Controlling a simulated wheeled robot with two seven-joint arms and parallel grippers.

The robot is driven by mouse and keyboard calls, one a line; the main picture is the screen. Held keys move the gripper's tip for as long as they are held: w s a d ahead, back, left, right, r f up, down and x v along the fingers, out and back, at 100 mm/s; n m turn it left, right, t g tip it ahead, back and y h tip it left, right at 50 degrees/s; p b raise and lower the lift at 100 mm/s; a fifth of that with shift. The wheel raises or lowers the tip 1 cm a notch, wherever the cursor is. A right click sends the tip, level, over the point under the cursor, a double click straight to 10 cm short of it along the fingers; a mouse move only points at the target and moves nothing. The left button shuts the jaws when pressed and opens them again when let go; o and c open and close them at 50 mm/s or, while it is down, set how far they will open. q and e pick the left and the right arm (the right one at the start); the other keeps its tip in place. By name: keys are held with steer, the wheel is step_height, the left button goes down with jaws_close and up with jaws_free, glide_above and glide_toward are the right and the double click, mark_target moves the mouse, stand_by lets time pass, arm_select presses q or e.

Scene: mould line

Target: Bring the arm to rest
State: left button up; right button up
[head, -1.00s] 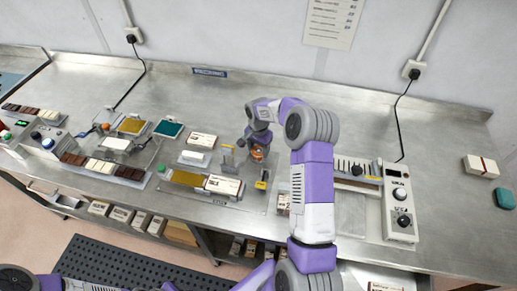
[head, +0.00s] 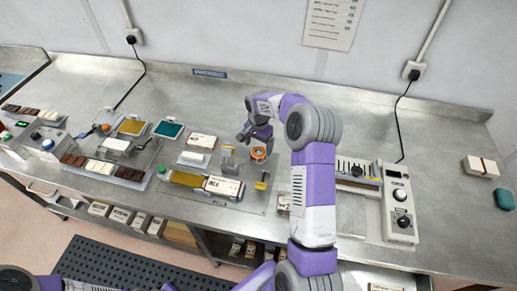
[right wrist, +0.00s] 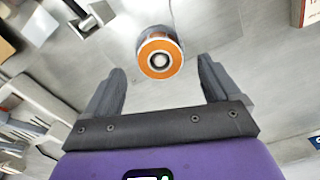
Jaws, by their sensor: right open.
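My right arm reaches over the steel bench from the front, purple, white and grey. Its gripper (head: 254,138) is open and empty, just behind a small orange-topped round piece (head: 259,154) on the grey plate. In the right wrist view the orange-topped piece (right wrist: 160,58) shows ahead of the open fingers (right wrist: 161,70), with bare metal around it. No finger appears to touch it. My left gripper is not in view.
A control box with dials (head: 400,203) stands right of my arm. Chocolate moulds, trays and a boxed label (head: 223,186) crowd the left. A tan box (head: 480,166) and teal piece (head: 504,198) lie far right. The bench's back strip is largely clear.

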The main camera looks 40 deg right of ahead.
mark_target(258, 152)
steer(key=shift+r, duration=2.2)
step_height(258, 152, down, 8)
steer(key=shift+r, duration=0.15)
steer(key=shift+r+p, duration=0.3)
steer(key=shift+p, duration=0.1)
steer(key=shift+f, duration=0.1)
